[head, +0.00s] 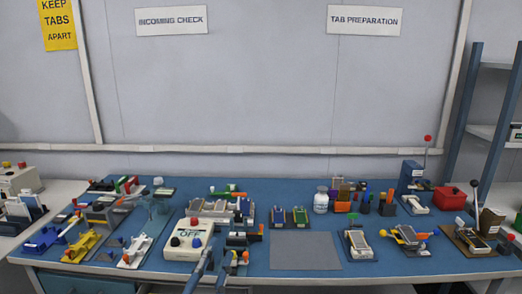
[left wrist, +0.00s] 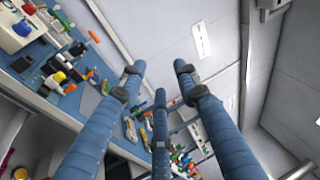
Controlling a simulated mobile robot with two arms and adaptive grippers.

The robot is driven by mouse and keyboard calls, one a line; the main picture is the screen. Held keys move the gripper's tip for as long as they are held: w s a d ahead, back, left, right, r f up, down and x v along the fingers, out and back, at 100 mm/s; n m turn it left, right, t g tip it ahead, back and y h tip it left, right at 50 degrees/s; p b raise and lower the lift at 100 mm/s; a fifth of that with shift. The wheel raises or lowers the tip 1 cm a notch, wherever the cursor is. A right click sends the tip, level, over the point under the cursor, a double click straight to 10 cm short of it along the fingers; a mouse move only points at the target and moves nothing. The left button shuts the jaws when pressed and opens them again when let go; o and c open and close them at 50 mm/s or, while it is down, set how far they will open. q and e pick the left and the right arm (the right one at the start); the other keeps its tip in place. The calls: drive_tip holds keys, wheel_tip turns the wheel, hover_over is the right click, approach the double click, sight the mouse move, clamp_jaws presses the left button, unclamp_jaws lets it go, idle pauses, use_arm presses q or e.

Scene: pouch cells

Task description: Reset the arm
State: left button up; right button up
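My left gripper (head: 213,264) shows at the bottom edge of the head view, in front of the bench and just right of the white box marked OFF (head: 188,240). In the left wrist view its blue fingers (left wrist: 159,75) are spread apart with nothing between them. It looks open and empty. The arm behind it is mostly out of the head view. My right gripper is in neither view.
The blue bench (head: 420,262) carries several small fixtures, clamps and holders. A grey mat (head: 304,251) lies bare at the front middle. A red box (head: 449,198) and lever presses stand at the right. A shelf rack (head: 495,130) stands beyond.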

use_arm(q)
drive_tip(key=s+a+f+n+g+y, duration=0.35)
drive_tip(key=a+f+n, duration=0.3)
drive_tip(key=f, duration=0.45)
drive_tip(key=s+a+f+n+g+y, duration=0.3)
drive_tip(key=s+a+f+n+g, duration=0.25)
drive_tip(key=f, duration=0.45)
drive_tip(key=s+d+f+n+g+h, duration=0.1)
drive_tip(key=s+f+n+g, duration=0.25)
drive_tip(key=s+f, duration=0.4)
drive_tip(key=s+f+n+g+h, duration=0.1)
drive_tip(key=s+f+n+g, duration=0.3)
drive_tip(key=s, duration=0.6)
wheel_tip(320, 180, down, 25)
drive_tip(key=m+g, duration=0.2)
drive_tip(key=s+a+f, duration=0.2)
drive_tip(key=s+f, duration=1.5)
drive_tip(key=s, duration=0.1)
drive_tip(key=shift+s+a+f+g, duration=0.25)
drive_tip(key=shift+s+a+g, duration=0.1)
drive_tip(key=shift+a+g, duration=0.1)
drive_tip(key=shift+y, duration=0.25)
